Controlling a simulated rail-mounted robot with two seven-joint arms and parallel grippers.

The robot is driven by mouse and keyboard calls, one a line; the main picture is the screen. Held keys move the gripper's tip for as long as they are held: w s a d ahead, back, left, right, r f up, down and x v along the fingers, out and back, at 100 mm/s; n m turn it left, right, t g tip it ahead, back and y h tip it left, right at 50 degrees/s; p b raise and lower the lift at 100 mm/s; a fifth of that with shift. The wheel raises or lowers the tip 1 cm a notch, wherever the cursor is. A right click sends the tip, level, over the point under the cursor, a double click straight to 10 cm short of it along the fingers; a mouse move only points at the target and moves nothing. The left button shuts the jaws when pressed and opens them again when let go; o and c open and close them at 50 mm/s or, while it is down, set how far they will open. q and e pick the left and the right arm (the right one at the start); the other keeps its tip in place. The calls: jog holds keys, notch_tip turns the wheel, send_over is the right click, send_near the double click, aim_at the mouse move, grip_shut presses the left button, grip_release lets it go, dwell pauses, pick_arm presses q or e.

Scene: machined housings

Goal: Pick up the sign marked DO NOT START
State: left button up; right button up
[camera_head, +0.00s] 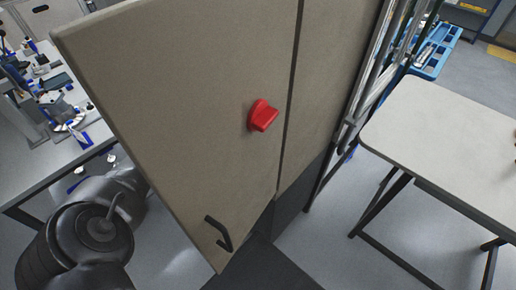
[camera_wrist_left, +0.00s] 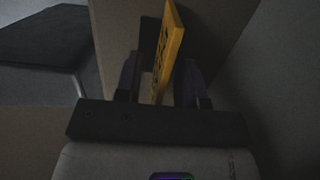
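A yellow sign (camera_wrist_left: 170,40) with dark lettering stands edge-on between the fingers of my left gripper (camera_wrist_left: 160,85) in the left wrist view. The lettering is too slanted to read. The gripper looks open, with a visible gap between its left finger and the sign; the right finger is close to the sign, and I cannot tell if it touches. A dark patch lies behind the sign. In the head view, part of my left arm shows at the lower left. The sign and both grippers are not visible there.
A beige cabinet (camera_head: 190,75) with a red knob (camera_head: 263,115) and black handle (camera_head: 218,233) fills the middle of the head view. A cluttered workbench (camera_head: 40,175) stands left.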

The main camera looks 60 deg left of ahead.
pick_arm(q)
jog(key=shift+f, duration=0.2)
jog(key=shift+f, duration=0.25)
dwell(0.6)
jog(key=shift+c, duration=0.5)
grip_shut()
